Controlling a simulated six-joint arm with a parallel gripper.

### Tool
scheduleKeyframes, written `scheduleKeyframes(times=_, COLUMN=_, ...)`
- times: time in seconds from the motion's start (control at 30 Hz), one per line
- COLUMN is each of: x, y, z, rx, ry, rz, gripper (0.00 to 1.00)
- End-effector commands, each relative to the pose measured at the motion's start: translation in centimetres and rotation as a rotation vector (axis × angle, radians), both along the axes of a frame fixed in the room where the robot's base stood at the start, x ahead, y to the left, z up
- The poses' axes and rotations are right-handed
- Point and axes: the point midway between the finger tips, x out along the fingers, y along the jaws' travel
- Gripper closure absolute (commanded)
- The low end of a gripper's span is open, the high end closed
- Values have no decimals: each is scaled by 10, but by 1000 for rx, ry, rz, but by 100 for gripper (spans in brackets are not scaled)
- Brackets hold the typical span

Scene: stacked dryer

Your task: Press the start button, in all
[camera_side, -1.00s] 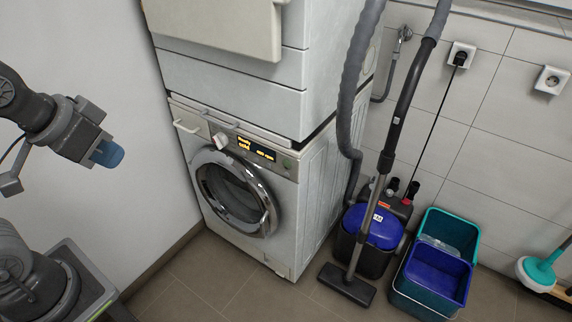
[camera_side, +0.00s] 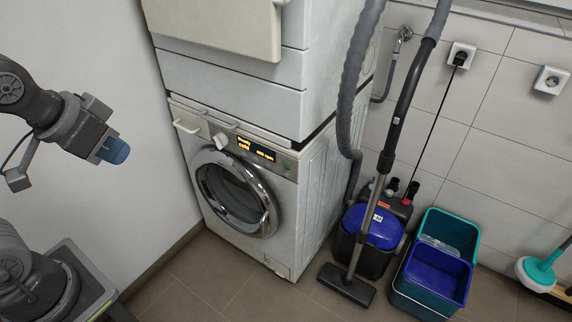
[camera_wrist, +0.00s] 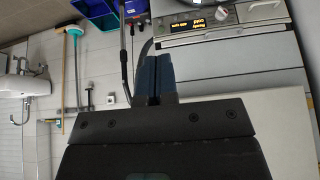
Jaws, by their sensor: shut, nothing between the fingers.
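The white washing machine (camera_side: 243,205) stands under a stacked white dryer (camera_side: 232,92). Its grey control panel has a round knob (camera_side: 220,141) and a lit display (camera_side: 257,150) with amber text. The panel's right end (camera_side: 289,164) shows too small to tell a button clearly. My gripper (camera_side: 119,152) has blue fingertips and is shut and empty, well to the left of the panel and apart from it. In the wrist view the shut fingers (camera_wrist: 155,77) are at the centre, and the display (camera_wrist: 202,21) shows upside down at the top.
A vacuum cleaner (camera_side: 372,226) with its hose and tube stands right of the machines. Blue and teal buckets (camera_side: 436,270) are further right. A white wall is behind my arm at left. The space between my gripper and the washer front looks clear.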

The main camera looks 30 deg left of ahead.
Motion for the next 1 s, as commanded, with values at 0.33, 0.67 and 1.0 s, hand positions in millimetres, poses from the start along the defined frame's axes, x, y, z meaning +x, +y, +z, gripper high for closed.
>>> scheduleKeyframes(times=0.33, x=94, y=-2, z=-24, rx=79, ry=-48, rz=-132, gripper=100)
scheduleKeyframes(times=0.67, x=186, y=-8, z=-82, rx=166, ry=-115, rz=-279, gripper=100)
scheduleKeyframes(times=1.0, x=255, y=-18, z=-178, rx=254, ry=-186, rz=-430, gripper=100)
